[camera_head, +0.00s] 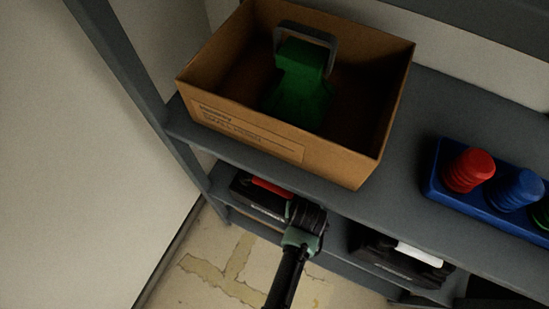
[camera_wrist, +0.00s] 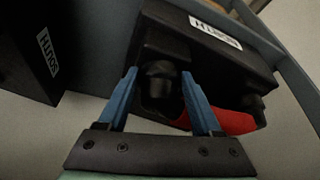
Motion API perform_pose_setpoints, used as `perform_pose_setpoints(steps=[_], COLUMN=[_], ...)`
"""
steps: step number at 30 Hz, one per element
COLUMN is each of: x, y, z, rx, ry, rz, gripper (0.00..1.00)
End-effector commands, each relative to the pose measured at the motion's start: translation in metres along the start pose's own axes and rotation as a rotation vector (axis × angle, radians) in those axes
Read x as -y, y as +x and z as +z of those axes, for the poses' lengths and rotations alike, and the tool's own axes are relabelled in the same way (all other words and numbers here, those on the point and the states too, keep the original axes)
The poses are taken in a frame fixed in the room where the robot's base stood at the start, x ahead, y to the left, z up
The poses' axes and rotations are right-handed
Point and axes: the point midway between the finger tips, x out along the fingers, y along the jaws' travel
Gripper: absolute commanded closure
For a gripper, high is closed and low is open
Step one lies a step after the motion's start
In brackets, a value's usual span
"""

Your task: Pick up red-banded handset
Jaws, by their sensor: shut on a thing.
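The red-banded handset (camera_head: 272,187) lies along a black phone base (camera_head: 247,196) on the lower shelf. Its red part also shows in the wrist view (camera_wrist: 228,121), to the right of my fingers. My gripper (camera_wrist: 159,82) has its blue fingers on either side of a black part of the handset and is shut on it. In the head view my gripper (camera_head: 307,217) reaches the right end of the handset, and my wrist hides the fingertips. In the wrist view the handset is still close against the phone base (camera_wrist: 205,60), and I cannot tell whether they touch.
A second black phone with a white-banded handset (camera_head: 418,254) is to the right on the lower shelf. Above, a cardboard box (camera_head: 345,165) holding a green object (camera_head: 300,80) and a blue tray (camera_head: 432,187) with coloured ribbed pieces stand on the upper shelf (camera_head: 400,150).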

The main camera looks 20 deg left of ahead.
Motion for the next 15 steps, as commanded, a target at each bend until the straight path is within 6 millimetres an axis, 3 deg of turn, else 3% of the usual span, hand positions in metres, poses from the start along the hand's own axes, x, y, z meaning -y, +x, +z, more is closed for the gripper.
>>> perform_pose_setpoints(steps=[1,5,15], x=[0.0001,0.0001,0.0000], y=[-0.0001,-0.0002,-0.0011], z=[-0.0003,-0.0003,-0.0016], rx=[-0.001,-0.001,-0.003], ry=[0.000,0.000,0.000], rz=[0.000,0.000,0.000], gripper=[0.79,1.00,1.00])
